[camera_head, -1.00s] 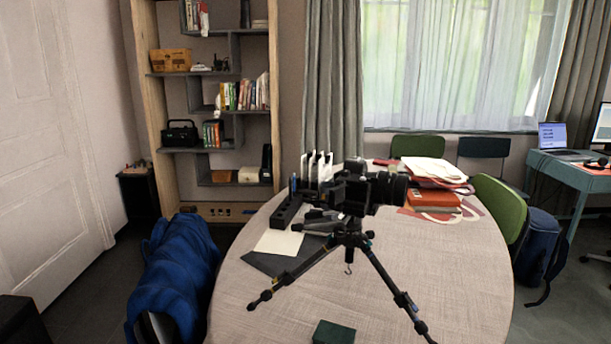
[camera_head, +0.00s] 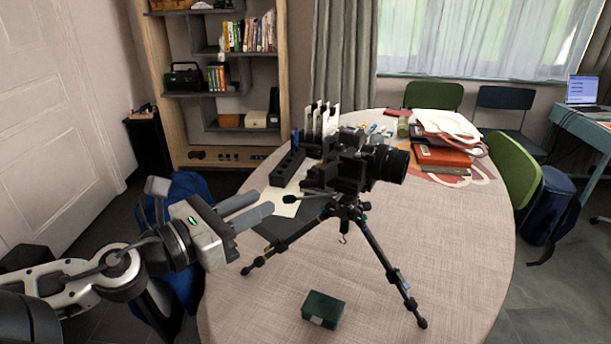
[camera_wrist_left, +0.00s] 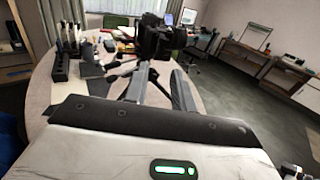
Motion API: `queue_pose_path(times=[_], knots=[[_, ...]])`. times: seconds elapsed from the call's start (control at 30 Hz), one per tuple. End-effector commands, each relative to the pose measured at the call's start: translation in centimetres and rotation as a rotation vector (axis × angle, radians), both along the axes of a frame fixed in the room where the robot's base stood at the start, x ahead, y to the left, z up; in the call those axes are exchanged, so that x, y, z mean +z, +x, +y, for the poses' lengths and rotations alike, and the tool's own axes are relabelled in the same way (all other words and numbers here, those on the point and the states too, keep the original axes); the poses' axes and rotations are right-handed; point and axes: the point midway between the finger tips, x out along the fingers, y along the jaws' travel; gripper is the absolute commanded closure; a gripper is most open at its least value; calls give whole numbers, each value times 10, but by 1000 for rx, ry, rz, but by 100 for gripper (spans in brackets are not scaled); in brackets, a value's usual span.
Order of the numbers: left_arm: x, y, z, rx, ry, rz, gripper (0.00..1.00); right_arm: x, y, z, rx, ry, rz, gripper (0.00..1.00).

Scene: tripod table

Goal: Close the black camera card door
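The black camera (camera_head: 352,168) sits on a black tripod (camera_head: 347,210) on the round table, with its lens (camera_head: 392,165) pointing right. In the left wrist view the camera (camera_wrist_left: 160,38) shows dark beyond my fingertips. I cannot make out the card door or its angle against the dark body. My left gripper (camera_head: 264,200) is to the left of the camera and lower in the head view, apart from it. Its two fingers are spread with nothing between them; they also show in the left wrist view (camera_wrist_left: 162,72). My right gripper is not in view.
The round table (camera_head: 440,250) holds a green box (camera_head: 323,309) in front of the tripod, a black slotted holder (camera_head: 287,167) left of the camera and orange books (camera_head: 441,158) behind right. The table's front right is clear.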

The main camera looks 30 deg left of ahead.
Motion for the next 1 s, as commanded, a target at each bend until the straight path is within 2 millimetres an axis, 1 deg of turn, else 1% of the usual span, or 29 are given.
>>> queue_pose_path(times=[0.07, 0.1, 0.23, 0.47, 0.9, 1.0], knots=[[2, 11, -3, -4, 8, 2, 75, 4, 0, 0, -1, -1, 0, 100], [1, 16, -5, -6, 5, 0, 75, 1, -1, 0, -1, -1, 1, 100], [1, 33, -8, -5, 7, 0, 75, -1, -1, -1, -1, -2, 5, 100], [2, 61, -14, -2, 10, -1, 75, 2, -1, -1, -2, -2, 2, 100], [2, 87, -19, 3, 3, -4, 75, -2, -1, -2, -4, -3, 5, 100], [2, 94, -18, 12, 0, -3, 75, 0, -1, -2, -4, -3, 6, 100]])
